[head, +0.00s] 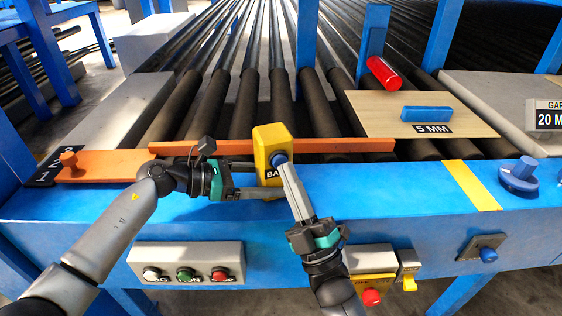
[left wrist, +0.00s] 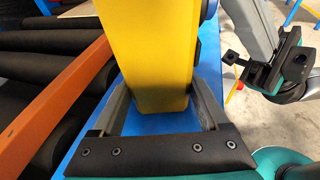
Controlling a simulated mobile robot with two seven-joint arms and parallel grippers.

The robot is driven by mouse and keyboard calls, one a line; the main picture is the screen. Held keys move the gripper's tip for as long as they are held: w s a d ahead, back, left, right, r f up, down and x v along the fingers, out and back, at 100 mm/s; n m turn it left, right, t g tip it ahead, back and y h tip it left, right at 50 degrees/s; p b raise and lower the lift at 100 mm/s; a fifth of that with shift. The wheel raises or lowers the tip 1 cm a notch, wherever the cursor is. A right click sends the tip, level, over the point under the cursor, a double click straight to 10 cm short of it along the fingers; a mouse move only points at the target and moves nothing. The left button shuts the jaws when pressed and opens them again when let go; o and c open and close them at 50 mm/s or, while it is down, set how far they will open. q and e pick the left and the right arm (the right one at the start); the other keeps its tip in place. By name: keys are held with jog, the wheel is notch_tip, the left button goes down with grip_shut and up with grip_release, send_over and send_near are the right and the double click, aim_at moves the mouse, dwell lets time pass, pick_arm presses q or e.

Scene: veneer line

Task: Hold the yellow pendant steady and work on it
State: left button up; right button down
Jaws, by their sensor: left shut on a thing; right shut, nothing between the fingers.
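The yellow pendant (head: 264,139) stands upright at the blue front beam, with a partly hidden black label on its face. It also shows in the left wrist view (left wrist: 158,55), between the two fingers. My left gripper (head: 258,179) reaches in from the left and is shut on the pendant's sides. My right gripper (head: 284,170) is shut and empty, its fingertips at the front of the pendant. A blue round part (head: 279,158) shows on the pendant's face at these tips. Whether the tips touch it I cannot tell; they cover part of the face.
An orange bar (head: 340,145) runs behind the pendant, before the dark rollers (head: 247,100). A veneer sheet (head: 380,112) with a blue block (head: 427,114) lies at right. A button box (head: 187,269) and a red-knobbed yellow box (head: 372,284) are on the beam's front.

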pick_arm(q)
jog(key=shift+f, duration=0.1)
pick_arm(e)
jog(key=shift+w, duration=0.2)
pick_arm(q)
jog(key=shift+s+d+r, duration=0.1)
jog(key=shift+s+r, duration=0.15)
jog(key=shift+r, duration=0.05)
pick_arm(e)
jog(key=shift+w+a+r, duration=0.15)
dwell(1.0)
pick_arm(q)
jog(key=shift+w+f, duration=0.1)
jog(key=shift+w, duration=0.05)
dwell(3.1)
jog(key=shift+w+f, duration=0.1)
jog(key=shift+w, duration=0.05)
pick_arm(e)
jog(key=shift+s+d, duration=0.2)
jog(key=shift+s, duration=0.15)
jog(key=shift+s+d, duration=0.25)
jog(key=shift+s, duration=0.6)
jog(key=shift+s+d, duration=0.3)
jog(key=shift+s, duration=0.5)
jog(key=shift+s+d, duration=0.25)
jog(key=shift+s, duration=0.6)
pick_arm(q)
jog(key=o, duration=0.9)
jog(key=shift+c, duration=0.2)
